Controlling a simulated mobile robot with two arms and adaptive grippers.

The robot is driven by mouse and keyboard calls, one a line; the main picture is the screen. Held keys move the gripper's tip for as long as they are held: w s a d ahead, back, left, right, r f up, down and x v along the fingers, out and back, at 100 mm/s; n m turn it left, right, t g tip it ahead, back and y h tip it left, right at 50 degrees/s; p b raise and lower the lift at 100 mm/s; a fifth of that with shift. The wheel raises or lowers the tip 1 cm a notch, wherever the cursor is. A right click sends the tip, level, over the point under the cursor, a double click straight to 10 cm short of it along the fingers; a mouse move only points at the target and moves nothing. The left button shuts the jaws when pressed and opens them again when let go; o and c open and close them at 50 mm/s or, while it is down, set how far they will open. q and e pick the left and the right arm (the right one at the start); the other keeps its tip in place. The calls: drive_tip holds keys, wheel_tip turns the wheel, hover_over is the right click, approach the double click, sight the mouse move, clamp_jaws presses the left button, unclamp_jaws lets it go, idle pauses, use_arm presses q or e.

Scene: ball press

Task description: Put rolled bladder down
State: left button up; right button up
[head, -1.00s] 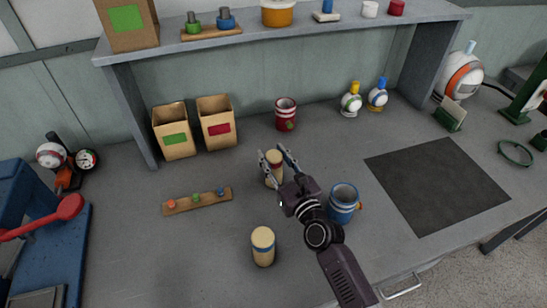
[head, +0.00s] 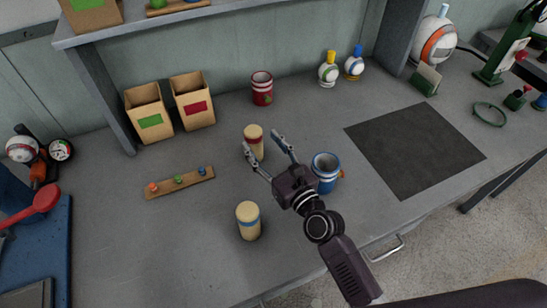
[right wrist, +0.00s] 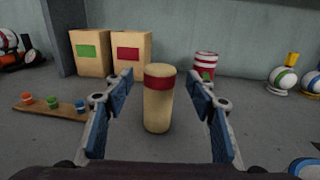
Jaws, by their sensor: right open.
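A cream rolled bladder with a red band (head: 254,142) stands upright on the grey bench. My right gripper (head: 263,145) is open and empty, pointing at this roll. A second cream roll with a blue band (head: 248,221) stands upright nearer the bench's front, to the left of my right arm. My left gripper is not in view.
A blue-and-white striped can (head: 325,172) stands close to the right of my gripper. A dark mat (head: 415,150) lies clear at right.

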drive_tip(key=v, duration=0.6)
drive_tip(key=shift+b, duration=0.35)
